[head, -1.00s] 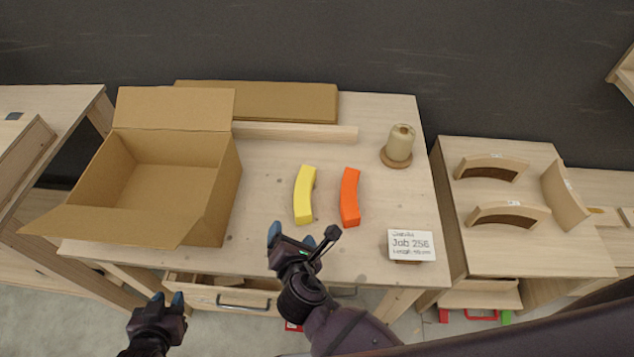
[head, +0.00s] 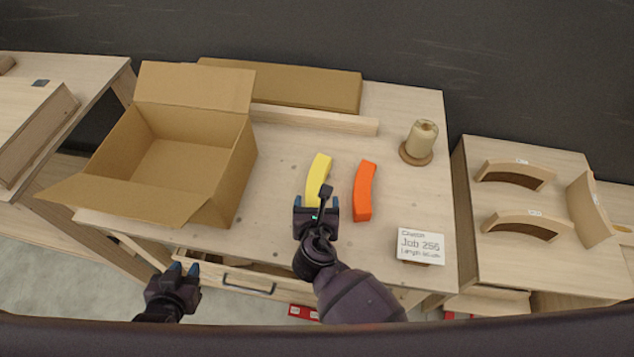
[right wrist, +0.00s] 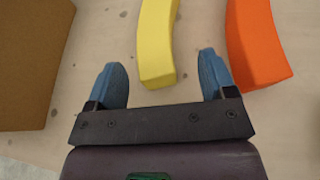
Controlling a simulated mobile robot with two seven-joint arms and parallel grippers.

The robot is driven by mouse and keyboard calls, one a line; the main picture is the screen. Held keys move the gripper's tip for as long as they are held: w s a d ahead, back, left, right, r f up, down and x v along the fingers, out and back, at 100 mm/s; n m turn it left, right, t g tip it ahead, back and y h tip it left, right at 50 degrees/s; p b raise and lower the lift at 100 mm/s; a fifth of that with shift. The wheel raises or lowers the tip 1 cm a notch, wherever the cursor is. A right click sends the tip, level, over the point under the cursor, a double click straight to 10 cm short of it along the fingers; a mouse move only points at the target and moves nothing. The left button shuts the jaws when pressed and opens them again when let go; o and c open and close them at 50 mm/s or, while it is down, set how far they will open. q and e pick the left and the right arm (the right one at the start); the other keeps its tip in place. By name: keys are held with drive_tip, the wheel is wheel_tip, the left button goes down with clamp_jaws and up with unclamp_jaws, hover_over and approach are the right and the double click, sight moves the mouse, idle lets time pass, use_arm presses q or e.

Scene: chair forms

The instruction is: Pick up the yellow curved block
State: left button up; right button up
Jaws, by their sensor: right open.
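The yellow curved block (head: 317,176) lies on the wooden table, left of the orange curved block (head: 364,190). My right gripper (head: 316,203) is open at the near end of the yellow block and hides part of it in the head view. In the right wrist view the yellow block (right wrist: 157,45) ends just ahead of and between the two blue fingertips (right wrist: 165,80), with nothing held. The orange block (right wrist: 256,45) is beyond the right finger there. My left gripper (head: 184,270) hangs low in front of the table, its fingers apart and empty.
An open cardboard box (head: 110,192) stands at the table's left. A flat cardboard piece (head: 290,87) and a wooden strip (head: 315,120) lie at the back. A spool (head: 421,138) and a job card (head: 420,246) are at the right. Curved wooden forms (head: 515,174) sit on the side table.

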sight(314, 195)
drive_tip(key=shift+a+f+b+x, duration=0.1)
drive_tip(key=shift+a+b+x, duration=0.05)
drive_tip(key=shift+x, duration=0.75)
drive_tip(key=shift+a+f+b+x, duration=0.1)
drive_tip(key=shift+b+x, duration=0.05)
drive_tip(key=shift+x, duration=0.7)
drive_tip(key=shift+a+f+b+x, duration=0.1)
drive_tip(key=shift+a+b+x, duration=0.05)
drive_tip(key=shift+x, duration=0.75)
drive_tip(key=shift+s, duration=0.1)
drive_tip(key=c, duration=1.1)
